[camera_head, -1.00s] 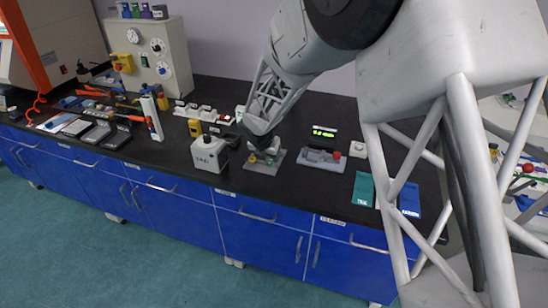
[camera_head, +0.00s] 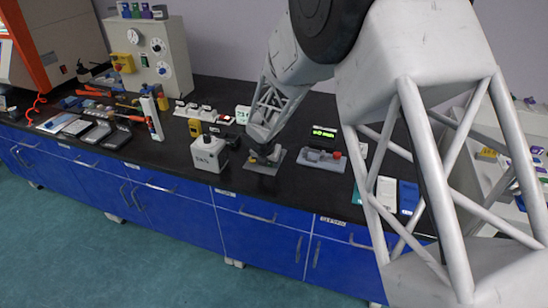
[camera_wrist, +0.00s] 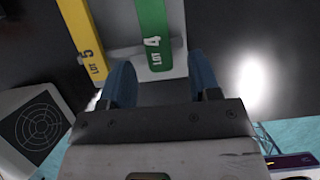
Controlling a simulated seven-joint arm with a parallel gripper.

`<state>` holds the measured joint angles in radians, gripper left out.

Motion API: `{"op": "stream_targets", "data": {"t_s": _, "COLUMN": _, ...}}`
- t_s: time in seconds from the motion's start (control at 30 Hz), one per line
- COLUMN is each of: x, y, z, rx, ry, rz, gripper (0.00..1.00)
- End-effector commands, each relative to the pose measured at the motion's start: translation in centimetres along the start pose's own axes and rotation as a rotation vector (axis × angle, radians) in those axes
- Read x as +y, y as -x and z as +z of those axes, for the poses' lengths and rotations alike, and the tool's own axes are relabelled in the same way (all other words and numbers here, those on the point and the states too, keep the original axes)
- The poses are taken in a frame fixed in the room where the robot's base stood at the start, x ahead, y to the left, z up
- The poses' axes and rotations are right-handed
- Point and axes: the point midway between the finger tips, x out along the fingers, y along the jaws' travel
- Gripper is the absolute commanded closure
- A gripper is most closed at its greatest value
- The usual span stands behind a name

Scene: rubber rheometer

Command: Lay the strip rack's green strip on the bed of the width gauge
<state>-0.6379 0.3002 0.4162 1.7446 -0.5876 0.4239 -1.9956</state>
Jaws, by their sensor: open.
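The green strip (camera_wrist: 153,25), marked 4 and LOT, lies on the light grey strip rack (camera_wrist: 112,15) beside a yellow strip (camera_wrist: 83,38) in the wrist view. My gripper (camera_wrist: 161,65) is open, with its blue fingers to either side of the green strip's near end; I see no grip on it. In the head view my gripper (camera_head: 265,156) is low over the grey rack (camera_head: 254,168) and hides most of it.
A white boxy instrument (camera_head: 208,153) stands close left of the rack. A green-lit display (camera_head: 323,132) is behind the red-knobbed device. Flat teal and blue pieces (camera_head: 409,196) lie to the right, partly behind my arm. The black bench's front edge is close.

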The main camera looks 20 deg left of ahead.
Motion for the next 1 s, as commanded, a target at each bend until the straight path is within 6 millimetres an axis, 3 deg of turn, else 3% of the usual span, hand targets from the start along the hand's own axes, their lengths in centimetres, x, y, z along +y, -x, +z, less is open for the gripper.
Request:
{"op": "stream_targets", "data": {"t_s": 0.63, "x": -0.01, "y": -0.40, "z": -0.01, "rx": 0.000, "ry": 0.000, "rz": 0.000, "gripper": 0.45}}
{"op": "stream_targets", "data": {"t_s": 0.9, "x": -0.01, "y": -0.40, "z": -0.01, "rx": 0.000, "ry": 0.000, "rz": 0.000, "gripper": 0.86}}
{"op": "stream_targets", "data": {"t_s": 1.0, "x": -0.01, "y": -0.40, "z": -0.01, "rx": 0.000, "ry": 0.000, "rz": 0.000, "gripper": 0.97}}
